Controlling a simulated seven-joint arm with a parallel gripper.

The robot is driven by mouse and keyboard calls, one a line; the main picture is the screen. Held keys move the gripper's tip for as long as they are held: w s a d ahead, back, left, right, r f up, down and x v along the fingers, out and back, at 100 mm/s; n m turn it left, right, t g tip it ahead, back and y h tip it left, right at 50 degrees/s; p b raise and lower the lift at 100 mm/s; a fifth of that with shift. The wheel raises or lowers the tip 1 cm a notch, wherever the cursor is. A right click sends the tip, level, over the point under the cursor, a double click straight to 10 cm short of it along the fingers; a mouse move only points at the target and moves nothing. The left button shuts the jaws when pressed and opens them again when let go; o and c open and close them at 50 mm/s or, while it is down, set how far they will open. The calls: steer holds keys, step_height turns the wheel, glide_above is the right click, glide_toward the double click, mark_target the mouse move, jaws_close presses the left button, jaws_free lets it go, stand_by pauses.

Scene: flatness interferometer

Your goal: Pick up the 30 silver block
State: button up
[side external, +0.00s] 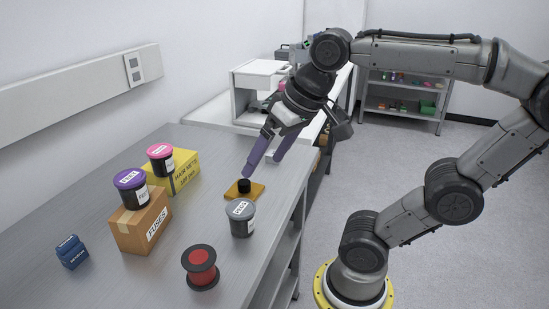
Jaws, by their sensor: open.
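My gripper (262,167) has two purple fingers, spread apart and pointing down over the steel bench (190,235). Nothing shows between the fingers. The left fingertip is just above and behind a small black cylinder (244,186) on an orange-yellow plate (236,195). I cannot make out a block marked 30 or a clearly silver block in this view. Whether the black cylinder is part of a block or weight is too small to tell.
A grey-lidded jar (242,218) stands close in front of the plate. A red spool (201,268), a blue item (72,252), a fuses box (140,228) under a purple-lidded jar (130,187), and a yellow box (182,172) with a pink-lidded jar (162,158) stand further left.

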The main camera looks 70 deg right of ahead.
steer(key=w+d+r+m+g, duration=0.1)
steer(key=w+d+r+m, duration=0.45)
steer(key=w, duration=0.35)
steer(key=m+g, duration=0.4)
steer(key=m, duration=0.5)
glide_above(272, 153)
step_height(272, 153, down, 15)
step_height(272, 153, down, 8)
steer(key=shift+s+r, duration=0.1)
steer(key=f, duration=0.4)
steer(key=shift+s+d, duration=0.2)
steer(key=shift+s, duration=0.15)
steer(key=shift+f, duration=0.65)
steer(key=c, duration=1.5)
steer(key=shift+r, duration=0.1)
jaws_close()
